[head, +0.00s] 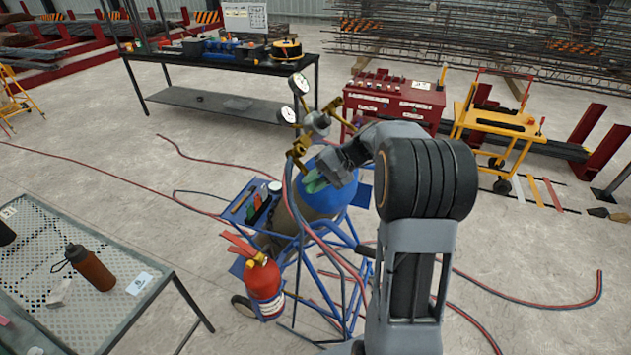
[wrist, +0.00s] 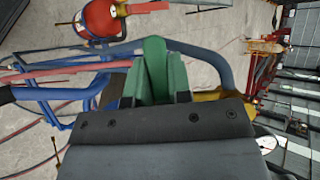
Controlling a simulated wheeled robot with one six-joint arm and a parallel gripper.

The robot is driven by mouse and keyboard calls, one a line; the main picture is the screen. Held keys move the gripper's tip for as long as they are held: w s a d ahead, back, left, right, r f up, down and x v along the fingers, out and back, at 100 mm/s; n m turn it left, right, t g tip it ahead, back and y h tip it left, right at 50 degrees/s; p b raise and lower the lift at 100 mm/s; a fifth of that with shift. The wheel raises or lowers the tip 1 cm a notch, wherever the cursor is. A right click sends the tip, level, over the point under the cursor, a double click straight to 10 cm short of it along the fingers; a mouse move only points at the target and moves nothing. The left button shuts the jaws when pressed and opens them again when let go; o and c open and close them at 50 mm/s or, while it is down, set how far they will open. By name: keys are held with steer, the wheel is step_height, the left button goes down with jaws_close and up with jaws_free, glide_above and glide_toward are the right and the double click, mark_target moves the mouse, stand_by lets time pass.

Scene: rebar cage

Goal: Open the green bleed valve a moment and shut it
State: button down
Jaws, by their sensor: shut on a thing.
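The green bleed valve (head: 315,184) shows as a small green part at the top of the blue cylinder, beside the brass fittings (head: 300,146). In the wrist view the green valve (wrist: 155,66) fills the space straight ahead of my gripper (wrist: 155,98). My gripper (head: 328,178) reaches down to it from the right in the head view and is shut on it. The dark jaws and my wrist hide the valve's lower part, so I cannot tell how far it is turned.
Pressure gauges (head: 299,84) stand just above my gripper. The blue cylinder (head: 325,200) sits in a blue cart (head: 290,245) with hoses and a red extinguisher (head: 263,285). A mesh table (head: 60,240) is at left, a red cabinet (head: 395,100) behind.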

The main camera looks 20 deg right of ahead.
steer(key=shift+w+r+m, duration=0.1)
steer(key=shift+m, duration=0.2)
stand_by(0.4)
steer(key=c, duration=1)
jaws_free()
steer(key=shift+a, duration=0.1)
steer(key=shift+c, duration=0.2)
steer(key=b+v, duration=0.1)
steer(key=v, duration=1.2)
steer(key=shift+d+b, duration=0.35)
steer(key=shift+d, duration=0.15)
